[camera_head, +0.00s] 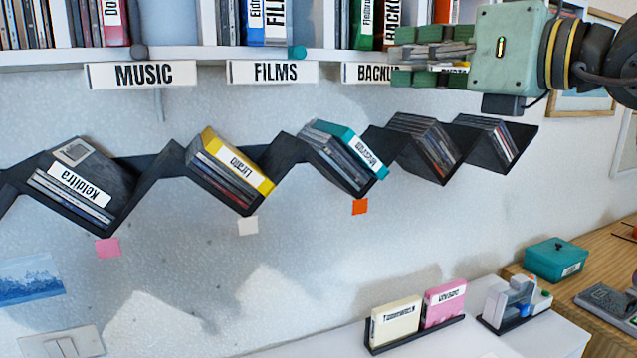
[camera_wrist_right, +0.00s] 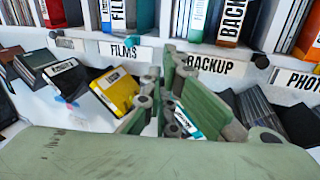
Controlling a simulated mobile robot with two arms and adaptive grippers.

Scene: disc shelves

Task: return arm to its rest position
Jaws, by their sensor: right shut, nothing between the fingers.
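My right gripper (camera_head: 402,56) is at the upper right of the head view, its arm coming in from the right. Its green fingers point left, in front of the upper shelf's label strip, and are shut with nothing between them. In the right wrist view the fingers (camera_wrist_right: 172,85) point at the shelf, between the FILMS label (camera_wrist_right: 125,52) and the BACKUP label (camera_wrist_right: 215,66). They partly hide the teal case (camera_wrist_right: 188,122) on the zigzag shelf. My left gripper is not in view.
The black zigzag shelf (camera_head: 152,176) holds tilted cases, including a yellow one (camera_head: 231,163) and a teal one (camera_head: 353,148). Below, a white surface bears a cream box (camera_head: 395,323) and a pink box (camera_head: 444,303). A teal box (camera_head: 556,261) sits at right. Open space lies below the gripper.

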